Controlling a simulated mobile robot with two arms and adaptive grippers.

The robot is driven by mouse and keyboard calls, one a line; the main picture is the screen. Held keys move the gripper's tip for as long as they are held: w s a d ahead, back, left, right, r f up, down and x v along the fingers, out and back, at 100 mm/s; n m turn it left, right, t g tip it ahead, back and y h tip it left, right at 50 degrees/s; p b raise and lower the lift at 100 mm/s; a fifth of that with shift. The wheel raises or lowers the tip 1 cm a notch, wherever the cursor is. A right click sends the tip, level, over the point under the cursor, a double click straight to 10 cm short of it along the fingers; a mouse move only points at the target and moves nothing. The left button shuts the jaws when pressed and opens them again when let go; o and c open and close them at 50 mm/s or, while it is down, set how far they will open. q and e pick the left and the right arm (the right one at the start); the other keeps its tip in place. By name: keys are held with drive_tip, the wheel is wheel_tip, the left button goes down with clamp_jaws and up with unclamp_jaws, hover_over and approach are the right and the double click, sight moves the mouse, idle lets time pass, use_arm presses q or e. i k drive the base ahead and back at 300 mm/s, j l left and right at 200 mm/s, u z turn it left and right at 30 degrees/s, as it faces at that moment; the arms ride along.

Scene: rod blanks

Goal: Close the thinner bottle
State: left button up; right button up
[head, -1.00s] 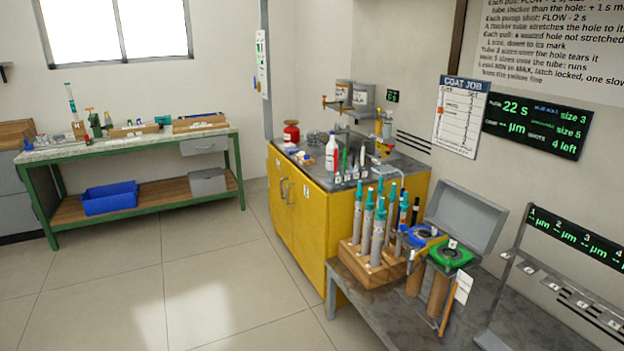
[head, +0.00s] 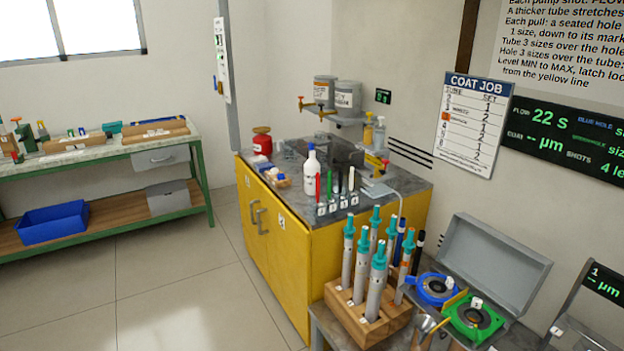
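A red can (head: 262,141) stands farther back at the counter's left edge. I cannot tell from the labels which of these is the thinner. Neither of my grippers is in view.
Several colored markers (head: 335,190) stand in front of the white bottle. A wooden rack (head: 345,308) of grey tubes with teal tops stands on the nearer bench, beside a blue ring (head: 424,292) and a green ring (head: 459,331). The floor (head: 190,290) at left is clear.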

sight(311, 166)
drive_tip(key=i+j+z, duration=0.15)
drive_tip(key=j, duration=0.45)
drive_tip(key=i+j+z, duration=0.2)
drive_tip(key=j, duration=0.4)
drive_tip(key=j+z, duration=0.15)
drive_tip(key=j, duration=0.45)
drive_tip(key=z, duration=0.2)
drive_tip(key=i+j+z, duration=0.25)
drive_tip(key=z, duration=0.15)
drive_tip(key=i+j+z, duration=0.4)
drive_tip(key=i+j, duration=0.2)
drive_tip(key=j, duration=0.15)
drive_tip(key=i+j+z, duration=0.1)
drive_tip(key=j, duration=0.2)
drive_tip(key=i+j, duration=0.25)
drive_tip(key=i+j+z, duration=0.1)
drive_tip(key=j, duration=0.35)
drive_tip(key=i+j, duration=0.2)
drive_tip(key=j, duration=0.15)
